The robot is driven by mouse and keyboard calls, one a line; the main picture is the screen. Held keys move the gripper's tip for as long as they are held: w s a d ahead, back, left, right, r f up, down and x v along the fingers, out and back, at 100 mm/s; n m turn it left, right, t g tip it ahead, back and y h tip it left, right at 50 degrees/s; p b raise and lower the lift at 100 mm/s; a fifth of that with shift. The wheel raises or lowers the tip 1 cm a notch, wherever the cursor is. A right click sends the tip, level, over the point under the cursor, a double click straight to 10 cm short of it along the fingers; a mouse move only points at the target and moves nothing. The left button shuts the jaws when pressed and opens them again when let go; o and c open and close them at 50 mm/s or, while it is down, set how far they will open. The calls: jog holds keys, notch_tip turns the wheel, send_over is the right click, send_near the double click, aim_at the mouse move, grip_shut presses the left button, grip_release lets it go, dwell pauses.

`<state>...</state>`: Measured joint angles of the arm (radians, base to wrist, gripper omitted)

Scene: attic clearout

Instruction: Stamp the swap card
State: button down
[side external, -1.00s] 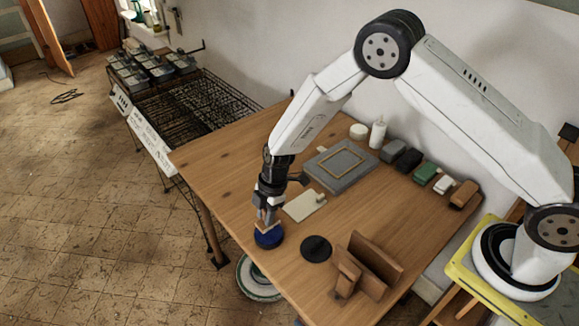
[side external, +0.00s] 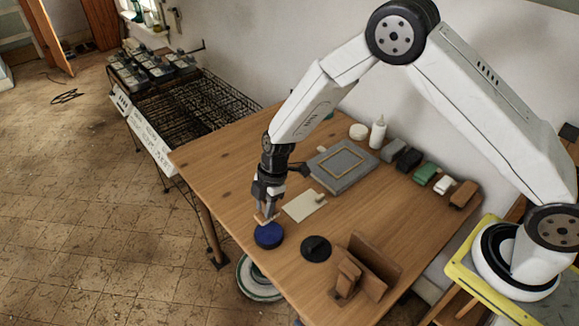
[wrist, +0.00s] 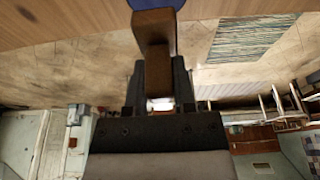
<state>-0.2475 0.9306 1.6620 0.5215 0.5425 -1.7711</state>
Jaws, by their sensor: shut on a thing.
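My gripper (side external: 266,208) is shut on a wooden stamp (wrist: 153,50), whose brown body shows between the fingers in the wrist view. In the side view the stamp is just above the round blue ink pad (side external: 268,237), near the table's left front edge. The pad's blue edge (wrist: 160,3) also shows at the top of the wrist view. The stamp's face is hidden. The pale swap card (side external: 303,206) lies flat on the table behind and right of the pad. A black round lid (side external: 316,249) lies to the right of the pad.
A wooden stand (side external: 370,268) is at the table's front right. A grey board with a yellowish frame (side external: 325,160) lies behind the card. A white bottle (side external: 377,133), a white round tub (side external: 358,131) and several coloured blocks (side external: 424,174) line the wall side.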

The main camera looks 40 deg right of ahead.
jog(key=w+d+f, duration=0.1)
jog(key=w+d, duration=0.1)
jog(key=d, duration=1.1)
jog(key=shift+d+f, duration=0.35)
jog(key=shift+f, duration=0.05)
jog(key=shift+f, duration=0.1)
jog(key=shift+f, duration=2.9)
jog(key=shift+f, duration=0.55)
jog(key=shift+r, duration=0.1)
notch_tip(320, 180, up, 7)
dwell(0.6)
jog(key=shift+a, duration=0.15)
dwell(0.7)
